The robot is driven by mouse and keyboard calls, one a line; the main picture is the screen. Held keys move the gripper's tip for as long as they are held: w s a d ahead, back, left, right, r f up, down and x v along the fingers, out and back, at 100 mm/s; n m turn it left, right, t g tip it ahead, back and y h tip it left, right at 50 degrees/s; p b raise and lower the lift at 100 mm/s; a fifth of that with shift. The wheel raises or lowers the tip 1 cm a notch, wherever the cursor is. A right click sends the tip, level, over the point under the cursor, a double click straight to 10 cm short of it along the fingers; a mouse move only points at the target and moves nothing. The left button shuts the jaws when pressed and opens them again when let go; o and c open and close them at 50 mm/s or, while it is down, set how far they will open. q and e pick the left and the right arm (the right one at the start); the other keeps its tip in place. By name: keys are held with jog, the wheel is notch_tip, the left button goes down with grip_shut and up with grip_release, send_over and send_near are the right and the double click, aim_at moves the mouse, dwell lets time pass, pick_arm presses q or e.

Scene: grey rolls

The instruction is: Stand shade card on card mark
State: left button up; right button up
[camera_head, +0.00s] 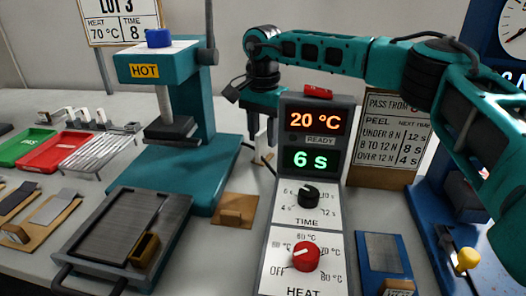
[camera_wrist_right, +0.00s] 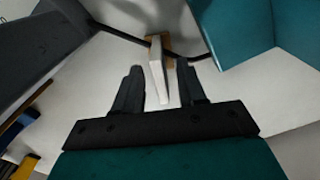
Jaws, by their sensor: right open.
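My right gripper (camera_head: 262,130) is behind the display panel in the head view, pointing down. In the right wrist view its two dark fingers (camera_wrist_right: 160,88) are spread, with a thin pale upright piece (camera_wrist_right: 157,78) with a tan top end showing between and beyond their tips. This piece may be the shade card; I cannot tell whether a finger touches it. I cannot make out the card mark for certain. A flat brown square with a small tan block (camera_head: 236,209) lies left of the panel. My left gripper is not in view.
The control panel (camera_head: 307,220) with two knobs stands close in front of my gripper. A teal press (camera_head: 170,120) stands to the left, with a dark tray (camera_head: 120,238) before it. A sign board (camera_head: 388,140) stands behind right. A dark cable runs near the gripper.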

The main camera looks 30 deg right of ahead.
grip_shut()
dwell(0.3)
